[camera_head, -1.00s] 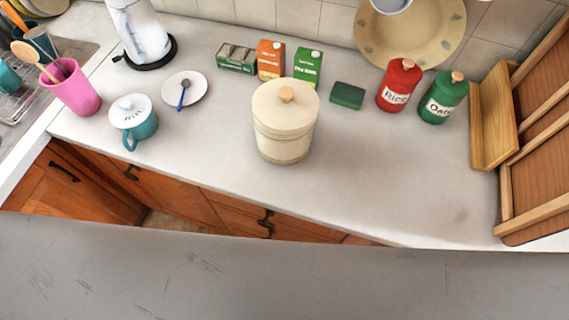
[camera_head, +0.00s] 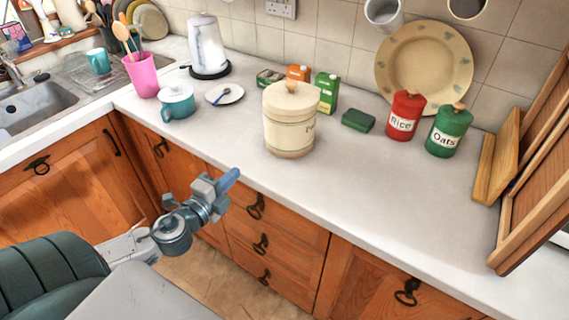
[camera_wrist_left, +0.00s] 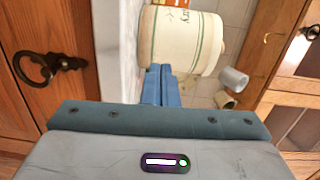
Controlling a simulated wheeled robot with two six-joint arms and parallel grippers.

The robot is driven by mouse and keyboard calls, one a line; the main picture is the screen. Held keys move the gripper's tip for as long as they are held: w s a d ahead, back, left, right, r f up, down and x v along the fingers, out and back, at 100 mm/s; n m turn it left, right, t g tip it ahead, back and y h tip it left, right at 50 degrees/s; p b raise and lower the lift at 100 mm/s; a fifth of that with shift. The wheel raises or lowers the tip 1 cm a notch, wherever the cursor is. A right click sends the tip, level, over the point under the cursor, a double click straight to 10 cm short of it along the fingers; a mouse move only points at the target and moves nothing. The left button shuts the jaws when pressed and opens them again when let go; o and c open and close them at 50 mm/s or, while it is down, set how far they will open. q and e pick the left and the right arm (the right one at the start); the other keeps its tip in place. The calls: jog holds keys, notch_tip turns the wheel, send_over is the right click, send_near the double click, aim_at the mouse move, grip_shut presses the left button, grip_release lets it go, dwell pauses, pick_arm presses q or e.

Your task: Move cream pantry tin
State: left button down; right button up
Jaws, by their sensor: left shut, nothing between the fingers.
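The cream pantry tin (camera_head: 290,125) stands upright on the white counter, with a cream lid and a wooden knob. It also shows in the left wrist view (camera_wrist_left: 185,38), lying sideways in that picture, beyond the fingertips. My left gripper (camera_head: 232,176) is in front of the counter's front edge, to the lower left of the tin and apart from it. Its blue fingers (camera_wrist_left: 161,75) are together with nothing between them. My right gripper is in neither view.
A teal lidded mug (camera_head: 177,103) and a saucer with a spoon (camera_head: 224,94) stand left of the tin. Cartons (camera_head: 326,92), a green box (camera_head: 358,120), the rice tin (camera_head: 404,116) and oats tin (camera_head: 448,132) stand behind and right. The counter front right of the tin is clear.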

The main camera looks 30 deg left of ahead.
pick_arm(q)
jog(key=d+r, duration=0.2)
jog(key=p, duration=0.6)
send_near(275, 137)
jog(key=shift+m+h, duration=0.3)
jog(key=w, duration=0.5)
jog(key=shift+w+f, duration=0.1)
jog(key=shift+w, duration=0.1)
jog(key=shift+w+f, duration=0.1)
jog(key=shift+w, duration=0.6)
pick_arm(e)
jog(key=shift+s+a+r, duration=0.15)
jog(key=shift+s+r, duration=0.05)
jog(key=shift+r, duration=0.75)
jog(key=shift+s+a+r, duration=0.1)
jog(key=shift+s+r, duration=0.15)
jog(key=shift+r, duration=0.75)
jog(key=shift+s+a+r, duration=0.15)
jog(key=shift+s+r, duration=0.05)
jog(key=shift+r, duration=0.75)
pick_arm(q)
jog(key=shift+w, duration=0.1)
